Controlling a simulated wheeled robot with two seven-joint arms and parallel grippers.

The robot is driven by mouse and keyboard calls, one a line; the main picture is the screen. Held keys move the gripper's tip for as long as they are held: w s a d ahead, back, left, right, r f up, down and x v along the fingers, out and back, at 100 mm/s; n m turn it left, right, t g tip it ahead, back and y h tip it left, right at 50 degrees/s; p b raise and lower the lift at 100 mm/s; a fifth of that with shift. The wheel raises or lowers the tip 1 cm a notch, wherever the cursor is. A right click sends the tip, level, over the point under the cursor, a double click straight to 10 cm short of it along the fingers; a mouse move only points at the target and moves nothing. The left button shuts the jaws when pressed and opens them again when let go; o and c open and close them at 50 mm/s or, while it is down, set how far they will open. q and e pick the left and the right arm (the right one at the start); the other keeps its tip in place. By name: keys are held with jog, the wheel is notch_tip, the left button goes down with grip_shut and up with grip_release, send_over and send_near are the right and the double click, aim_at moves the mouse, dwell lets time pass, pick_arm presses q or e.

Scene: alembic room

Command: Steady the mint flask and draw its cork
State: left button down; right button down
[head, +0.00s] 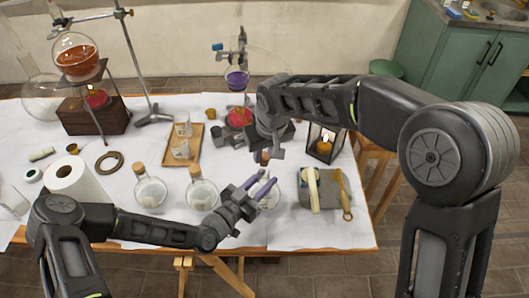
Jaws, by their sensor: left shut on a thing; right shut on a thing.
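The mint flask (272,199) is a clear round flask near the table's front edge, the rightmost of three in a row; its tint is hard to make out. My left gripper (263,182) is shut on it, with purple fingers across the glass. The flask's body is partly hidden by this gripper. My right gripper (267,151) reaches down from above and is shut on the cork (264,158) above the flask. Its fingers are mostly hidden behind its wrist. I cannot tell whether the cork still sits in the neck.
Two corked flasks (150,190) and (201,193) stand to the left. A wooden tray (181,157), burner stands and a paper roll (76,181) occupy the back and left.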

aim_at(264, 157)
dwell(0.4)
pick_arm(q)
jog(key=c, duration=1)
grip_release()
jog(key=shift+o, duration=0.2)
jog(key=v, duration=1.2)
pick_arm(e)
jog(key=shift+r, duration=0.1)
jog(key=shift+r+p, duration=1.25)
jog(key=shift+r, duration=0.7)
pick_arm(q)
notch_tip(264, 157, up, 2)
jog(key=shift+r, duration=0.2)
